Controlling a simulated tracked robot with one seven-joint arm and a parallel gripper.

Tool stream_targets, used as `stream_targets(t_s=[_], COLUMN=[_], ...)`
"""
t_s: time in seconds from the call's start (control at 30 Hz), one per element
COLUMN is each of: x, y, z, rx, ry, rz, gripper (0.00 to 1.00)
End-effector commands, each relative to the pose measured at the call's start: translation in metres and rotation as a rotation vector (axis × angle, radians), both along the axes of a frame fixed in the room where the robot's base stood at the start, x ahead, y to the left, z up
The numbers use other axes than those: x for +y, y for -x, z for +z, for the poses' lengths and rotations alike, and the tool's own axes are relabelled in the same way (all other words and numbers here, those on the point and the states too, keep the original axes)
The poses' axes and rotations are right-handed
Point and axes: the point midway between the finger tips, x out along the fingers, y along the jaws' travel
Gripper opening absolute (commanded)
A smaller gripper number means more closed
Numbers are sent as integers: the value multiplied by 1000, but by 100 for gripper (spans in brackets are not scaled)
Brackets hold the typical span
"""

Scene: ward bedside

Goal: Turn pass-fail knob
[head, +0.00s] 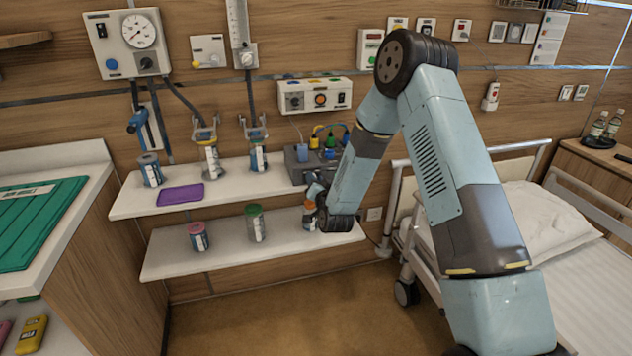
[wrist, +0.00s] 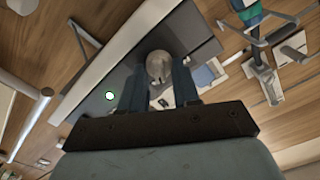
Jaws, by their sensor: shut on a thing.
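The knob (wrist: 158,66) is a rounded grey piece on a dark grey panel, seen in the wrist view between my two fingers. My gripper (wrist: 159,80) is shut on it, one dark blue finger on each side. A small lit white-green spot (wrist: 109,96) shows on the panel left of the fingers. In the head view my gripper (head: 317,192) is at the front of a dark grey box (head: 299,170) at the right end of the upper shelf. There the knob is hidden by my gripper and arm. I cannot read any pass-fail marking.
The upper shelf (head: 225,187) holds jars and a purple pad (head: 180,194). The lower shelf (head: 270,253) holds a red-lidded jar (head: 198,237), a green-lidded jar (head: 256,223) and an orange-capped bottle (head: 309,214) close to my gripper. A bed (head: 590,270) stands right.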

Motion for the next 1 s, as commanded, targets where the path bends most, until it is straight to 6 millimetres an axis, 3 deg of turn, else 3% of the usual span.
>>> stream_targets(t_s=[0.4,1.0], x=[-5,-6], y=[-2,-2], z=[-2,-3], rx=[60,71], ry=[-205,-242], rz=[-8,-10], gripper=[1,1])
